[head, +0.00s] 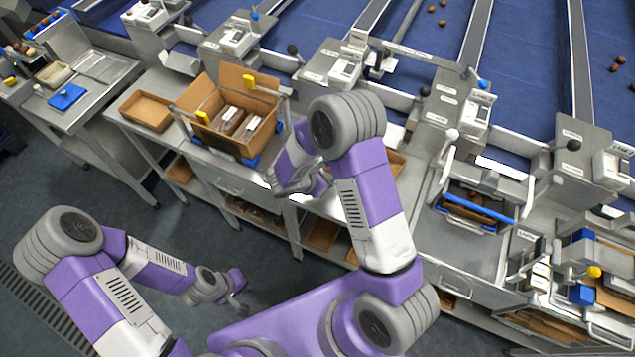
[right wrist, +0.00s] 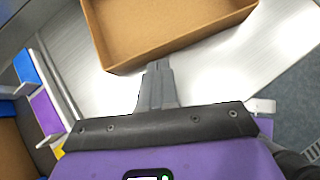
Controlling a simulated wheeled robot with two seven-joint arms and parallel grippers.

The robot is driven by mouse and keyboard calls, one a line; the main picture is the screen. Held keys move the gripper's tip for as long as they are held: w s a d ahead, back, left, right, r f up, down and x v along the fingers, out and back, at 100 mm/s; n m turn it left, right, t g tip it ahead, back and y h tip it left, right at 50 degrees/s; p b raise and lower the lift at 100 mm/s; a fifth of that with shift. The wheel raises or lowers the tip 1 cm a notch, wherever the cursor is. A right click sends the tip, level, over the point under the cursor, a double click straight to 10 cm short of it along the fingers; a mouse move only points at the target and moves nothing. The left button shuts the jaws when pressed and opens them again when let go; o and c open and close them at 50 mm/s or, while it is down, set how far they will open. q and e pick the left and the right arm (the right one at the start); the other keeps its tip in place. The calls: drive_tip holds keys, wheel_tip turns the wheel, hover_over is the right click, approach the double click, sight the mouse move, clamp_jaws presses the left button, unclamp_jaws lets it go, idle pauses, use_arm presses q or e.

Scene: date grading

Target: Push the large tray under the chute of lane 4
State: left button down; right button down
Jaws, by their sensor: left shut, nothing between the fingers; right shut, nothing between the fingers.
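A shallow tan cardboard tray (right wrist: 150,40) fills the top of the right wrist view, on a shiny metal bench top. In the head view part of a tan tray (head: 396,166) shows behind my right arm. My right gripper (right wrist: 157,68) is shut and empty, its fingertips at the tray's near wall; I cannot tell whether they touch. My left gripper (head: 242,303) is shut and empty, low over the floor, away from the bench. Lane labels are too small to read, so I cannot tell which chute is lane 4.
An open carton (head: 190,98) with packs inside stands on the bench left of my right arm. A smaller tray (head: 147,111) lies farther left. A blue-edged metal holder (head: 470,212) stands to the right. Lane posts line the bench's back. Bare metal shows around the tray.

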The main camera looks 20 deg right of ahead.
drive_tip(key=shift+w+d, duration=0.15)
drive_tip(key=shift+d, duration=0.55)
drive_tip(key=shift+w+d+b, duration=0.15)
drive_tip(key=shift+d+b, duration=0.2)
drive_tip(key=shift+d, duration=0.5)
drive_tip(key=shift+r, duration=0.2)
drive_tip(key=shift+d, duration=0.1)
